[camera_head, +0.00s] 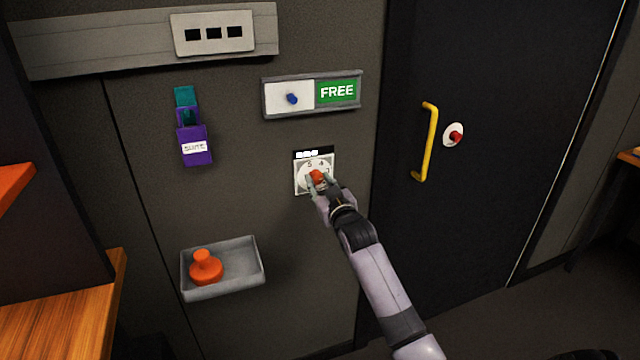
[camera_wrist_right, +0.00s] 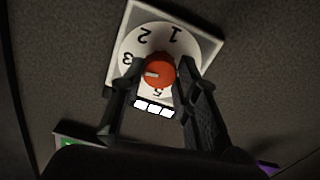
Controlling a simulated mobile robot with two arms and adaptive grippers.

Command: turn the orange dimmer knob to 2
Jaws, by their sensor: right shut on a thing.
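The orange dimmer knob (camera_head: 316,176) sits on a white numbered dial plate (camera_head: 299,184) on the wall. In the right wrist view the knob (camera_wrist_right: 160,67) shows at the middle of the dial, seen upside down. Its pale pointer mark points left there, roughly between the 3 and a spot hidden by a finger. The 1, 2, 3 and 5 are readable. My right gripper (camera_head: 318,185) is shut on the knob, one finger on each side; it also shows in the right wrist view (camera_wrist_right: 161,75). My left gripper is not in view.
White lit squares (camera_wrist_right: 154,107) border the dial. Above is a FREE sign panel (camera_head: 338,92) with a blue knob. A purple holder (camera_head: 193,143) and a grey tray (camera_head: 250,273) with an orange stamp-like object (camera_head: 206,267) are left. A door with a yellow handle (camera_head: 430,142) is right.

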